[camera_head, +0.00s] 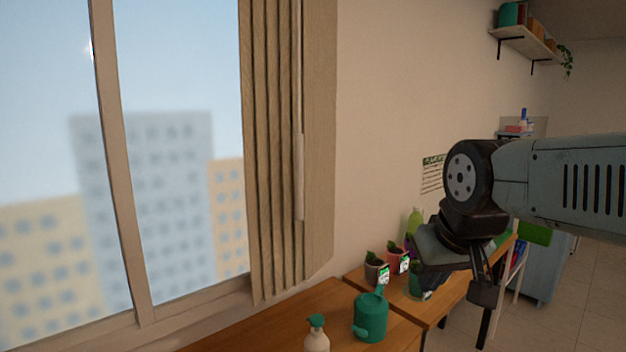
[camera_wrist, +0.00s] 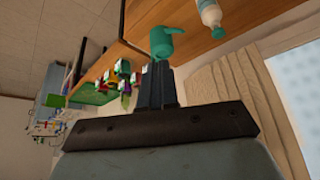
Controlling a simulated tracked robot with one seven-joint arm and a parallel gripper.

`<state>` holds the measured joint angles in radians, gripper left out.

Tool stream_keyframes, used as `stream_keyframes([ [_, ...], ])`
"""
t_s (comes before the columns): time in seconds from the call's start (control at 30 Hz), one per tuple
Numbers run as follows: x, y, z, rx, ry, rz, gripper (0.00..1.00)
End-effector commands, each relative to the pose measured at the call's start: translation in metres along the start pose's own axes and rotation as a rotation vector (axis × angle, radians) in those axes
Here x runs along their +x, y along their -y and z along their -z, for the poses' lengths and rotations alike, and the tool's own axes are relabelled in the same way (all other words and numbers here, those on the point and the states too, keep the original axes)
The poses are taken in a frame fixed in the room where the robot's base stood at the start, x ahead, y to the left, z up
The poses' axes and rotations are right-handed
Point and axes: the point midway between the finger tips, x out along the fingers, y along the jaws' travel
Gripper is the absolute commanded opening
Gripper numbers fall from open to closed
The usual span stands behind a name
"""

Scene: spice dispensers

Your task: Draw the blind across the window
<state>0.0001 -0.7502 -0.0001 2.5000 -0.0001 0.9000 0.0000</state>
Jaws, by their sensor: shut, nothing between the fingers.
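The blind (camera_head: 270,150) is a set of beige vertical slats bunched at the right side of the window (camera_head: 170,150) in the head view. Most of the glass to its left is uncovered. A thin pale wand (camera_head: 299,175) hangs in front of the slats. My gripper (camera_head: 432,278) is to the right of the blind and clear of it, above the wooden table. In the wrist view, its dark fingers (camera_wrist: 155,80) are together and empty. The beige slats (camera_wrist: 225,85) also show at the right of that view, apart from the fingers.
Below the blind, a green watering can (camera_head: 370,317) and a pump bottle (camera_head: 316,338) stand on the wooden table (camera_head: 290,315). Potted plants (camera_head: 376,270) stand near my gripper. A shelf (camera_head: 527,42) is high at the right. The wall between blind and arm is mostly bare.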

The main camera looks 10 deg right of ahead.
Motion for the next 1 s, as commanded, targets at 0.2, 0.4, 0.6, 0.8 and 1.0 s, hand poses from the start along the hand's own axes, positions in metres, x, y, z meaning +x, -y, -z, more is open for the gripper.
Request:
stream_keyframes([
  [0.2,-0.004,0.002,0.012,-0.005,0.015,0.018,0.00],
  [0.4,-0.016,0.019,0.066,-0.037,0.077,0.105,0.00],
  [0.6,-0.026,0.032,0.137,-0.097,0.135,0.239,0.00],
  [0.8,-0.028,0.042,0.210,-0.170,0.163,0.387,0.00],
  [1.0,-0.023,0.050,0.277,-0.252,0.164,0.532,0.00],
])
